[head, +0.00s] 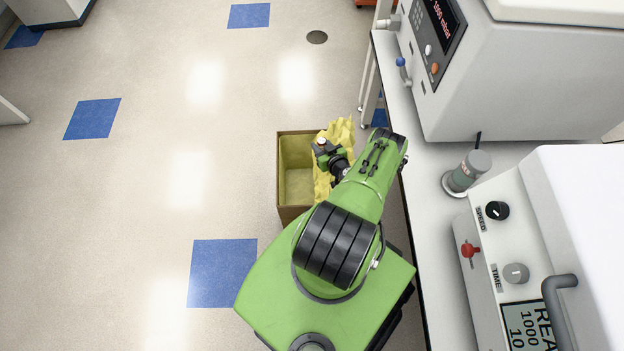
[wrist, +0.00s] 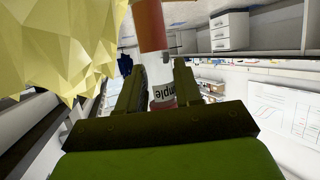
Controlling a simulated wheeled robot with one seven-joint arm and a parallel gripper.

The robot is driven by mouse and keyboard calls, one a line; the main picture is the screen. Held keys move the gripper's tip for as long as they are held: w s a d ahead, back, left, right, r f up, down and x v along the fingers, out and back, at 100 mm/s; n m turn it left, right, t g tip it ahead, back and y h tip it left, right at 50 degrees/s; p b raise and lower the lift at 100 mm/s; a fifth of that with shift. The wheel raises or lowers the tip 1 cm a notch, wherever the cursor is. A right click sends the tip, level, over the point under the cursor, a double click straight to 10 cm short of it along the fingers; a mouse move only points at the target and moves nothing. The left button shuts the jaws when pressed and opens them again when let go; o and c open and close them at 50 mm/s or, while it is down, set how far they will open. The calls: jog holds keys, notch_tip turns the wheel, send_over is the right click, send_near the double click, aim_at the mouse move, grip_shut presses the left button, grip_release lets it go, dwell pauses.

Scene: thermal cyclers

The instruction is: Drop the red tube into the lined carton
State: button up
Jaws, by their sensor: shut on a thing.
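The red tube (wrist: 151,27) shows in the wrist view with a red-orange end, a clear body and a label. My gripper (wrist: 157,80) is shut on it, with one finger on each side. In the head view my gripper (head: 326,148) is over the right part of the lined carton (head: 289,213), and the tube is mostly hidden there. The carton is an open brown box on the floor. Its crumpled yellow liner (head: 342,133) spills over the right side and also shows close by at the upper left of the wrist view (wrist: 60,45).
A white bench (head: 421,200) runs along the right with a large machine (head: 520,80), a control-panel machine (head: 500,240) and a small grey-capped container (head: 467,171). The floor left of the carton is clear.

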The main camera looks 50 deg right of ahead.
notch_tip(320, 180, down, 5)
jog(key=b, duration=0.4)
jog(key=o, duration=1.1)
jog(key=p+v, duration=0.4)
jog(key=v, duration=0.3)
jog(key=shift+s+r, duration=0.2)
jog(key=shift+s, duration=0.05)
